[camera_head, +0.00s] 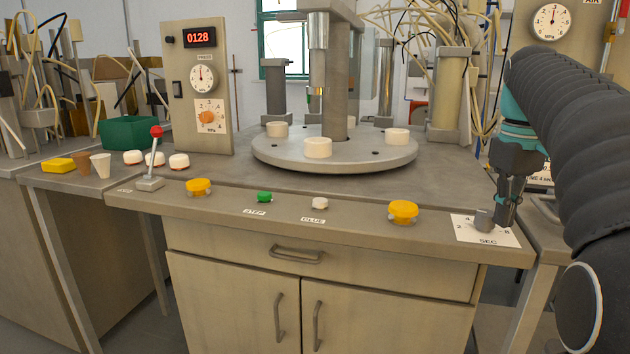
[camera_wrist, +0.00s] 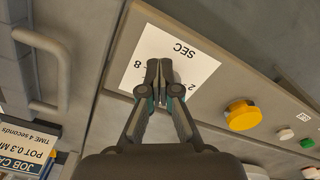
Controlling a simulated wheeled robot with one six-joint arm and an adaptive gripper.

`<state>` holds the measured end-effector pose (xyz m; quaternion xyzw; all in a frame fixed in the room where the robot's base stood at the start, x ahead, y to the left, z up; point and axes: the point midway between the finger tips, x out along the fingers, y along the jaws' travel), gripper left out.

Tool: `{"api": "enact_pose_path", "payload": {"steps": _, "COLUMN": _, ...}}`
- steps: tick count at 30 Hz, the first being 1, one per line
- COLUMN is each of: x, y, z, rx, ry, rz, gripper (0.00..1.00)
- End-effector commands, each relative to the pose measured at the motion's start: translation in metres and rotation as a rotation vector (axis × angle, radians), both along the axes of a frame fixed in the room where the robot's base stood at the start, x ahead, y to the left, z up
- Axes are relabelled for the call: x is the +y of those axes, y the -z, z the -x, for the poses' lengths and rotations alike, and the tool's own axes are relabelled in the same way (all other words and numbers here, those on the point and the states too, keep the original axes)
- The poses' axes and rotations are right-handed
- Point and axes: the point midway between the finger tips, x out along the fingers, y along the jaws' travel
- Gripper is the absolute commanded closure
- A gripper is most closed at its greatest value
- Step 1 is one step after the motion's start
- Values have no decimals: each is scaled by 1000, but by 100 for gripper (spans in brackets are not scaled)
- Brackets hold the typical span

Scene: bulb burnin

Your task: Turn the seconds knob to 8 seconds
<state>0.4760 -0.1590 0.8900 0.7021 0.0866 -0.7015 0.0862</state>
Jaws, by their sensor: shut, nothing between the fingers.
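The seconds knob (camera_head: 484,219) is a small grey knob on a white SEC label (camera_head: 490,238) at the right end of the bench's front edge. Its scale shows 2, 4 and 8; where the knob points is too small to tell. My gripper (camera_head: 506,222) is shut and points down at the knob's right side, very close to it; I cannot tell whether they touch. In the wrist view, the shut fingertips (camera_wrist: 159,66) lie over the upside-down SEC label (camera_wrist: 192,60), between its 8 and 2. They hide the knob there.
A yellow button (camera_head: 403,211) sits left of the label, then a white one (camera_head: 320,203) and a green one (camera_head: 264,197). A round turntable (camera_head: 270,158) with white pucks stands behind. In the wrist view, a job card (camera_wrist: 28,140) reads "TIME 4 seconds".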

Motion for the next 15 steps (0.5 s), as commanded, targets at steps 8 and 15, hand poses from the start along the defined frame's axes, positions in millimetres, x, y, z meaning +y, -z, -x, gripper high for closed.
{"api": "enact_pose_path", "payload": {"steps": 8, "x": 5, "y": -1, "z": 2, "rx": -1, "ry": 1, "rz": 0, "gripper": 100}}
{"api": "enact_pose_path", "payload": {"steps": 15, "x": 9, "y": -1, "z": 4, "rx": 0, "ry": 2, "rz": 0, "gripper": 100}}
